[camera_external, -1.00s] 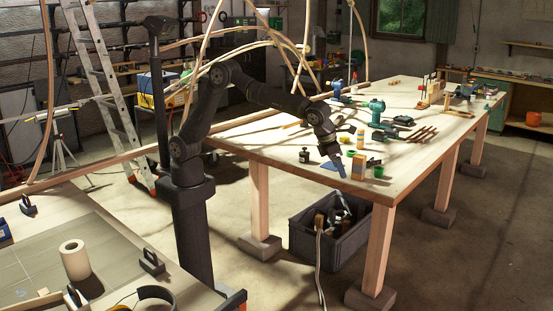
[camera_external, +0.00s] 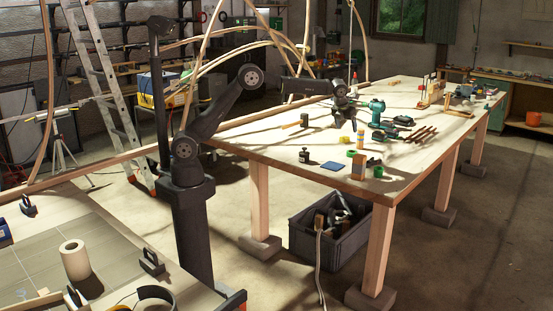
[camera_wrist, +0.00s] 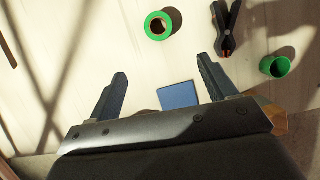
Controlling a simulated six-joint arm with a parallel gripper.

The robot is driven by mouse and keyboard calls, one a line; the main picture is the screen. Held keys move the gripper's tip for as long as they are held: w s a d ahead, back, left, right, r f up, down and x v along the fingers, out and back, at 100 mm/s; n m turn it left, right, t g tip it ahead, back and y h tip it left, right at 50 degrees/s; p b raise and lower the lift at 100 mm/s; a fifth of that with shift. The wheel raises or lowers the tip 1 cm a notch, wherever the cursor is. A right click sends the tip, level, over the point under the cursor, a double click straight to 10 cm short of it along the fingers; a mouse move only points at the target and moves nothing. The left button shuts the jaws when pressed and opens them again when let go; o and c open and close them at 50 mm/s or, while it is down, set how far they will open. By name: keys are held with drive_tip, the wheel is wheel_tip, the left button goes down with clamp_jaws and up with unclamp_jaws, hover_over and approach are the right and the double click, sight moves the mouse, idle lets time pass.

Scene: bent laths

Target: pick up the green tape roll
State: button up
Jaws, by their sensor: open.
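The green tape roll (camera_wrist: 158,26) lies flat on the wooden table near the top of the wrist view, its brown core showing. In the external view it is a small green ring (camera_external: 351,153) near the table's front corner. My gripper (camera_external: 348,124) hangs above the table, apart from the roll. In the wrist view its two fingers (camera_wrist: 165,82) are spread with nothing held between them. The roll lies beyond the fingertips in that view.
A blue square (camera_wrist: 180,95) lies below the fingers. A black-and-orange clamp (camera_wrist: 226,28) and a green cup (camera_wrist: 275,67) are to the roll's right. A wooden block (camera_external: 359,166) stands near the table corner.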

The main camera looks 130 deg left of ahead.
hover_over(352, 152)
drive_tip(key=d, duration=0.3)
wheel_tip(352, 152, down, 10)
drive_tip(key=shift+s+a+f, duration=0.1)
drive_tip(key=shift+s+f, duration=0.05)
drive_tip(key=shift+f, duration=0.05)
drive_tip(key=x, duration=0.5)
drive_tip(key=shift+s+a+r, duration=0.1)
drive_tip(key=shift+a, duration=0.15)
drive_tip(key=c, duration=1.1)
drive_tip(key=shift+o, duration=0.2)
drive_tip(key=shift+r, duration=0.1)
